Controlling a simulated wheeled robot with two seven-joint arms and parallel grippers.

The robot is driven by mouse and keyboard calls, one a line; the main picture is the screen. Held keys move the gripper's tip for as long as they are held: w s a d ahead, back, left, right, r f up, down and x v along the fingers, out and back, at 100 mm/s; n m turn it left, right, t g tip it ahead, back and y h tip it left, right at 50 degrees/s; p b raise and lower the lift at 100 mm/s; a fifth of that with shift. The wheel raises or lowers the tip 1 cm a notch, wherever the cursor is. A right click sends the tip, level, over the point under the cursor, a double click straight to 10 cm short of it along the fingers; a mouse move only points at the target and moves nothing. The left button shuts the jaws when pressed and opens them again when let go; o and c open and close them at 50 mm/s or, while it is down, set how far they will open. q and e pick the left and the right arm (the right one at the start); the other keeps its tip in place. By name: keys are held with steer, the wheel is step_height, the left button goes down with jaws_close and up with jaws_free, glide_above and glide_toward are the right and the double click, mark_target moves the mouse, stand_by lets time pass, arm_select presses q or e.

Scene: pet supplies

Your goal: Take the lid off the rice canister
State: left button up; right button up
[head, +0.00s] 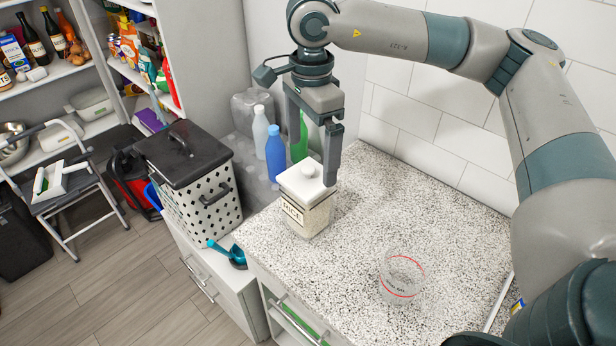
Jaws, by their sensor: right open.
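The rice canister (305,218) is a clear square jar with a "RICE" label, standing upright near the left edge of the speckled counter (365,225). Its white lid (297,183) with a round knob (308,168) sits on top. My right gripper (313,158) points down over the lid, its fingers apart. One finger is at the right of the knob and overlaps the lid's right side in the picture; the other is farther back and to the left. I cannot tell whether either finger touches the lid. My left gripper is out of view.
A clear measuring cup (402,278) with red markings stands on the counter to the right. White, blue (275,152) and green bottles stand behind the canister. A perforated bin (200,200) with a dark lid and a teal scoop (228,252) are at left. The counter's middle is clear.

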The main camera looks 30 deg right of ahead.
mark_target(308, 168)
steer(key=shift+w+f+p, duration=0.1)
steer(key=shift+f+p, duration=0.35)
steer(key=shift+p, duration=0.1)
steer(key=f+p, duration=0.1)
steer(key=f, duration=0.2)
steer(key=shift+w+a+p, duration=0.1)
steer(key=shift+w+p, duration=0.1)
steer(key=shift+p, duration=0.15)
steer(key=shift+f, duration=0.65)
steer(key=c, duration=1)
